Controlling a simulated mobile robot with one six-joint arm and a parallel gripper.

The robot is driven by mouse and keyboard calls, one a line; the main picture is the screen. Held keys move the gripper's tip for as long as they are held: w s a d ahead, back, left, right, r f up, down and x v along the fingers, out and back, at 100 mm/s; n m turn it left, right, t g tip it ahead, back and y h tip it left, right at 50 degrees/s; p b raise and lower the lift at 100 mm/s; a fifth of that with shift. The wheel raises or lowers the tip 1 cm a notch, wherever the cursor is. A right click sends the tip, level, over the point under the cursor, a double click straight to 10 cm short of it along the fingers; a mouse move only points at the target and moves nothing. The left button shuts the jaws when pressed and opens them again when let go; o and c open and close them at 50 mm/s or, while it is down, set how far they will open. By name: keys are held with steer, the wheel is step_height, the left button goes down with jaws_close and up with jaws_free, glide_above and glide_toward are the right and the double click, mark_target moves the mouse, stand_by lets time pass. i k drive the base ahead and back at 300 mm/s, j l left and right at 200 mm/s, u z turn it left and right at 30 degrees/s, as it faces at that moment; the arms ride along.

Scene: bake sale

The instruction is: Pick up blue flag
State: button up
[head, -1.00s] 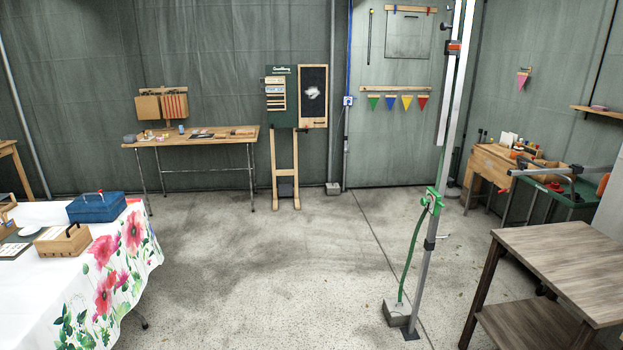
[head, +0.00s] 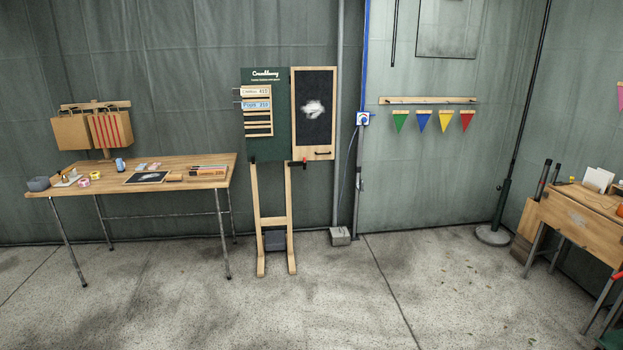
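The blue flag (head: 422,120) is a small triangular pennant with its point down. It hangs below a wooden rail (head: 428,100) on the back wall, right of the blue strip and the socket. A green flag (head: 400,121) hangs to its left. A yellow flag (head: 445,121) and a red flag (head: 467,120) hang to its right. All of them hang apart from each other and nothing covers the blue one. My gripper does not show in the head view.
A wooden table (head: 215,161) with small items stands at the left. A menu board stand (head: 267,220) is beside it. A grey block (head: 340,236) sits at the wall. A black pole base (head: 492,235) and a wooden desk (head: 580,232) are at the right. The floor below the flags is clear.

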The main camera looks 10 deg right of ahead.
mark_target(423, 116)
steer(key=i+z, duration=0.25)
steer(key=i, duration=0.25)
steer(key=i+j+z, duration=0.1)
steer(key=i+z, duration=0.15)
steer(key=i, duration=0.25)
steer(key=i+j+z, duration=0.25)
steer(key=i, duration=0.25)
steer(key=i+j+z, duration=0.3)
steer(key=i, duration=0.2)
steer(key=i+l+z, duration=0.15)
steer(key=i, duration=0.25)
steer(key=i+l+z, duration=0.15)
steer(key=i+l, duration=0.2)
steer(key=i+l+z, duration=0.15)
steer(key=i, duration=0.3)
steer(key=i+l+u, duration=0.5)
steer(key=l, duration=0.25)
steer(key=i, duration=0.1)
